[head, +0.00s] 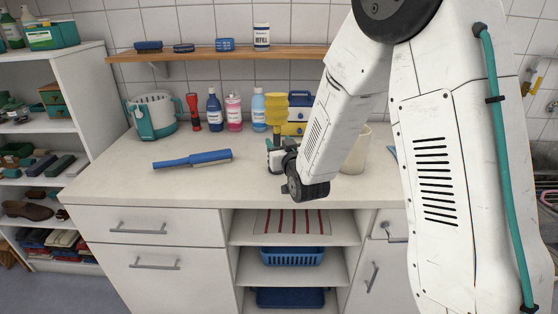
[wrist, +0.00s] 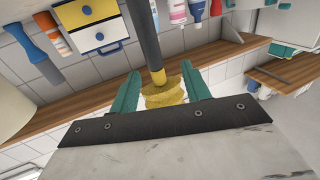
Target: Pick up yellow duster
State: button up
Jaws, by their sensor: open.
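The yellow duster (head: 275,99) stands upright at the back of the counter, yellow head up and dark handle down. Its lower end is hidden behind my gripper (head: 273,150) in the head view. In the wrist view, which is upside down, the duster's yellow head (wrist: 163,94) and dark handle show between the two teal fingers of my gripper (wrist: 161,72). The fingers are apart, one on each side of it. I cannot tell whether either finger touches the duster.
A blue-handled brush (head: 192,159) lies on the counter (head: 130,185). Several bottles (head: 233,112), a red flashlight (head: 193,112) and a small drawer box (head: 298,115) stand along the back wall. A cream container (head: 355,152) is right of my gripper. A wooden shelf (head: 215,54) runs above.

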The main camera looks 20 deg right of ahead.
aim_at(275, 132)
jog(key=w, duration=0.7)
jog(key=shift+w+d+r, duration=0.1)
jog(key=shift+w+d, duration=0.1)
jog(key=shift+d, duration=0.2)
jog(key=shift+c, duration=0.4)
grip_shut()
